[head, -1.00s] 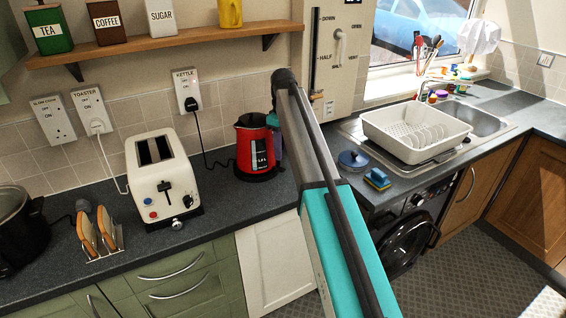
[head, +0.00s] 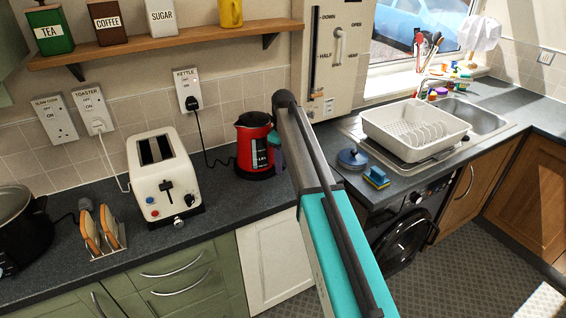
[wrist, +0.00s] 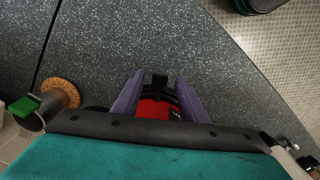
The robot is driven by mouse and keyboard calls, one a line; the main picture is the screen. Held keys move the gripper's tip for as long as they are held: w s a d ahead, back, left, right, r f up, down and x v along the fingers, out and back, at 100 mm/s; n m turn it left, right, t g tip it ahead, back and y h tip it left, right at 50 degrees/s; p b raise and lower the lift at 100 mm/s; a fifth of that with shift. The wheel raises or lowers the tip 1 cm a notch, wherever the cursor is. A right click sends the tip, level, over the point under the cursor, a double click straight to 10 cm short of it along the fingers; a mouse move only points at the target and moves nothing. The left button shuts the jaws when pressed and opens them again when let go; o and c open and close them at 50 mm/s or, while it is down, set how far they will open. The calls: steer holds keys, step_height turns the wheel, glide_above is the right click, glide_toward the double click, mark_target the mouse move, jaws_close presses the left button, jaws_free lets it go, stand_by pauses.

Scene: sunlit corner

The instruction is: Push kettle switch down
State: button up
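The red kettle (head: 252,150) with a black lid stands upright on the dark worktop by the wall, right of the toaster. My gripper (head: 278,150) is at the kettle's right side, mostly hidden behind my arm. In the wrist view my gripper (wrist: 159,76) has its two purple fingers apart. The red kettle (wrist: 152,108) shows between them, with a black part of it (wrist: 160,80) between the fingertips. I cannot tell whether the fingers touch it. A wall socket labelled KETTLE (head: 187,92) has a black plug in it. I cannot make out a switch on the kettle itself.
A cream toaster (head: 160,180) and a toast rack (head: 102,235) stand to the left. A lever panel (head: 333,60) is on the wall right of the kettle.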

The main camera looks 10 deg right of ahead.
jaws_close()
steer(key=shift+s+d+f+t+y+b, duration=0.25)
steer(key=shift+f+t+y+b, duration=0.4)
steer(key=shift+b, duration=0.4)
steer(key=shift+t+y+b, duration=0.35)
steer(key=shift+y+b, duration=0.1)
steer(key=shift+b, duration=0.05)
jaws_free()
steer(key=shift+r, duration=0.2)
steer(key=b+v, duration=0.2)
steer(key=v, duration=1.1)
steer(key=shift+r+b, duration=0.2)
steer(key=shift+b, duration=0.2)
